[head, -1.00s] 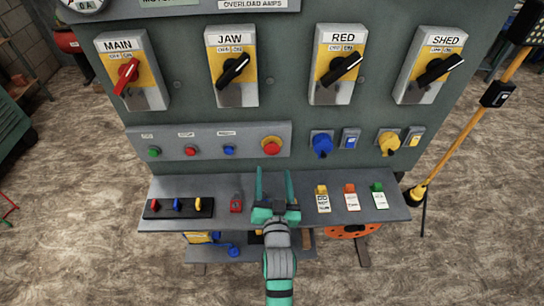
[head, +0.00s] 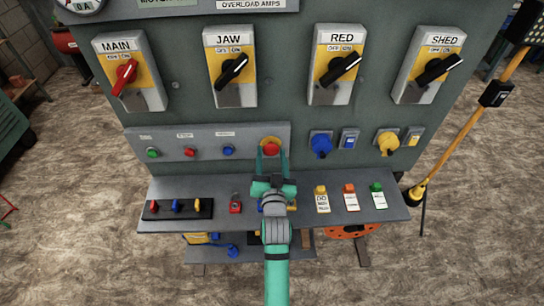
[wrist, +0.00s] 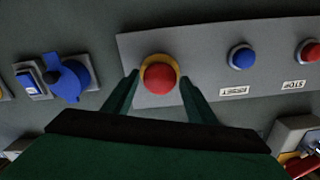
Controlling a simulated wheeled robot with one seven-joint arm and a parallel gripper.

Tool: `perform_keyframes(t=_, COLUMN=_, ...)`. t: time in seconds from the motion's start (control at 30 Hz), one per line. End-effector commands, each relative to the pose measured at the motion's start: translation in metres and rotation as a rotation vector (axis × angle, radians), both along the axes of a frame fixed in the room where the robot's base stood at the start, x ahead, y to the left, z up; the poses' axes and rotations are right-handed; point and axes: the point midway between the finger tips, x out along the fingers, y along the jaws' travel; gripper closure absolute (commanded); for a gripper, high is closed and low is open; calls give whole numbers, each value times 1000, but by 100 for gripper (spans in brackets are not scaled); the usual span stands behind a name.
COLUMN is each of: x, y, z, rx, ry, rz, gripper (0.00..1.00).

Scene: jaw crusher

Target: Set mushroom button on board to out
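The red mushroom button (head: 271,148) sits on a yellow collar at the right end of the light grey button strip on the board. In the wrist view the red mushroom button (wrist: 160,78) shows between the two fingers. My gripper (head: 271,156) is open, its green fingertips just below and to either side of the button in the head view. In the wrist view my gripper (wrist: 160,88) has a finger on each side, with gaps to the red cap. I cannot tell how deep the fingertips reach or whether the button is in or out.
On the same strip are a blue button (head: 228,151), a red button (head: 190,153) and a green button (head: 153,152). A blue socket (head: 321,145) is close on the right. Below, a grey shelf (head: 300,212) holds padlocks and tags. Rotary switches stand above.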

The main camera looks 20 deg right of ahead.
Motion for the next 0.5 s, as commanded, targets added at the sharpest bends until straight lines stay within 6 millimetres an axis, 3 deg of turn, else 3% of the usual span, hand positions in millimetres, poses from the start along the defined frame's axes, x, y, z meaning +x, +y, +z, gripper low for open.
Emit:
perform_keyframes(t=0.03, x=0, y=0, z=0, rx=0, ry=0, rz=0, gripper=62)
perform_keyframes(t=0.2, x=0, y=0, z=0, rx=0, ry=0, rz=0, gripper=100)
perform_keyframes(t=0.5, x=-14, y=5, z=0, rx=0, ry=1, rz=1, gripper=100)
